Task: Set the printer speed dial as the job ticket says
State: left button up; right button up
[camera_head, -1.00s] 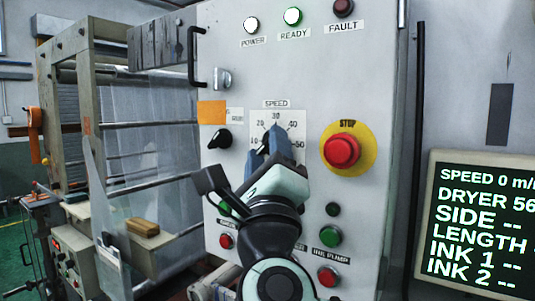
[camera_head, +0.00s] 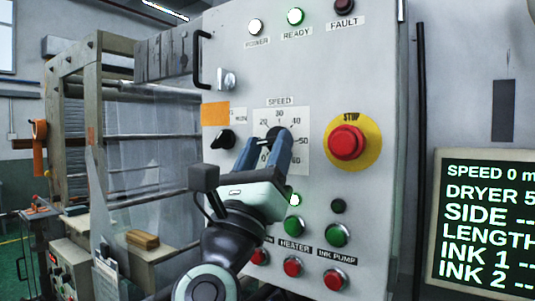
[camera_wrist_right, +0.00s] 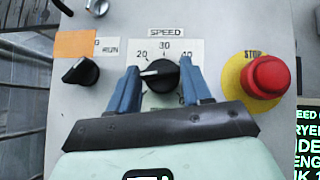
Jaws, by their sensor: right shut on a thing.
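The black speed dial (camera_wrist_right: 160,80) sits on a white scale plate marked in tens under the label SPEED. It also shows in the head view (camera_head: 273,133), partly behind my fingers. Its white pointer line points left, a little below the 20 mark in the right wrist view; the left finger hides the 10 there. My right gripper (camera_head: 270,148) has its blue fingers on both sides of the dial and is shut on it. I cannot pick out a readable job ticket. My left gripper is not in view.
A red stop button (camera_head: 346,143) on a yellow disc is right of the dial. A black selector knob (camera_head: 220,140) and orange label (camera_head: 216,114) are left of it. Green and red buttons lie below. A screen (camera_head: 485,225) at the right reads SPEED 0.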

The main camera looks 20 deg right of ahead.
jog(key=shift+r+m+g+h, duration=0.1)
jog(key=shift+m+g+h, duration=0.2)
jog(key=shift+m, duration=0.2)
jog(key=o, duration=1.1)
jog(key=shift+c, duration=0.2)
jog(key=shift+a+f, duration=0.1)
jog(key=shift+f, duration=0.2)
jog(key=b+v, duration=0.7)
jog(key=v, duration=0.6)
jog(key=shift+r, duration=0.1)
